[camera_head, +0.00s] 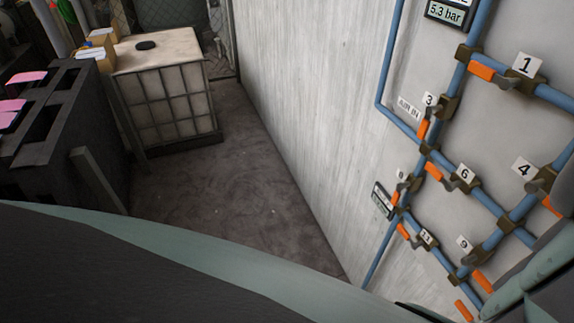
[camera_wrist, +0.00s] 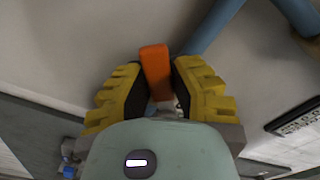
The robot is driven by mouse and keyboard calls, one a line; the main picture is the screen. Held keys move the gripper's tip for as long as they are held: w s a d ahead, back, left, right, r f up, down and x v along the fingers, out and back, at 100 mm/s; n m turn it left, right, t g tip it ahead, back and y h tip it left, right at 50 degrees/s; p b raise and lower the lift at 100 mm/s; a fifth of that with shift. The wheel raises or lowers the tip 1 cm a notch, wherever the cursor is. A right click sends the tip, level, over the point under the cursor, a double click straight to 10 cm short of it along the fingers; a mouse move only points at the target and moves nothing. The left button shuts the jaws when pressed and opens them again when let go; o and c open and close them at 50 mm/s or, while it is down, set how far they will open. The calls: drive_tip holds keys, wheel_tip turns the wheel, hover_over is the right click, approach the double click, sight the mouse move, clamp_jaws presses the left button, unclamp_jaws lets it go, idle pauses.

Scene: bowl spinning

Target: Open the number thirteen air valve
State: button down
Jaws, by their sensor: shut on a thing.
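An orange valve handle (camera_wrist: 154,66) stands between the yellow fingers of my gripper (camera_wrist: 160,80) in the wrist view. The gripper is shut on this handle. In the head view, a wall of blue pipes carries several orange-handled valves with number plates, including 1, 3, 6 and 11. No plate reading 13 shows. An orange handle (camera_head: 464,310) at the bottom edge has no visible number. My gripper does not show clearly in the head view.
Blue pipes (camera_wrist: 212,25) run close behind the held handle. A dark label plate (camera_wrist: 294,117) is at right. In the head view, a caged white tank (camera_head: 165,100) stands at left, with clear floor (camera_head: 230,200) between it and the wall.

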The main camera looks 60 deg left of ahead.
drive_tip(key=m+p, duration=0.1)
drive_tip(key=a+r+m, duration=0.1)
drive_tip(key=m, duration=0.1)
drive_tip(key=shift+w+r+m+p, duration=0.2)
drive_tip(key=shift+r+m+p, duration=0.1)
drive_tip(key=shift+p, duration=0.1)
drive_tip(key=shift+a+r+m+p, duration=0.1)
drive_tip(key=shift+r+m+p, duration=0.3)
drive_tip(key=shift+m, duration=0.55)
drive_tip(key=shift+r+m+p, duration=0.3)
drive_tip(key=shift+m+p, duration=0.05)
drive_tip(key=shift+m, duration=0.6)
drive_tip(key=c, duration=0.8)
unclamp_jaws()
drive_tip(key=shift+s, duration=0.1)
drive_tip(key=v, duration=1.2)
